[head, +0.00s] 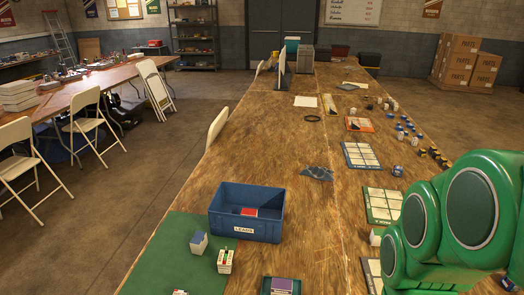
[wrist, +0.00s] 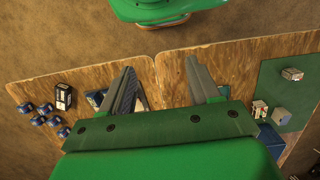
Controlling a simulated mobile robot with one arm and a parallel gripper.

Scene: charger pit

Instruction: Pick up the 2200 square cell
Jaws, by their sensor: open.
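No readable "2200" label shows, so I cannot tell which small block is the 2200 square cell. Small box-like blocks stand on the green mat (head: 165,262) at the front left: a blue-and-white one (head: 198,243) and a white one with red and green on top (head: 225,261). A pale block (head: 376,237) sits at the right, beside my green arm. In the wrist view, a black-and-white block (wrist: 63,97) stands at the left. My gripper (wrist: 159,66) is open and empty above the table, its two grey fingers wide apart. It is not visible in the head view.
A blue bin labelled LEADS (head: 245,229) stands by the mat. Gridded cards (head: 384,206) line the table's right side, with several small cells (head: 408,127) near the right edge. Blue cylinders (wrist: 38,112) lie at the left in the wrist view. The table's middle (head: 275,140) is mostly clear.

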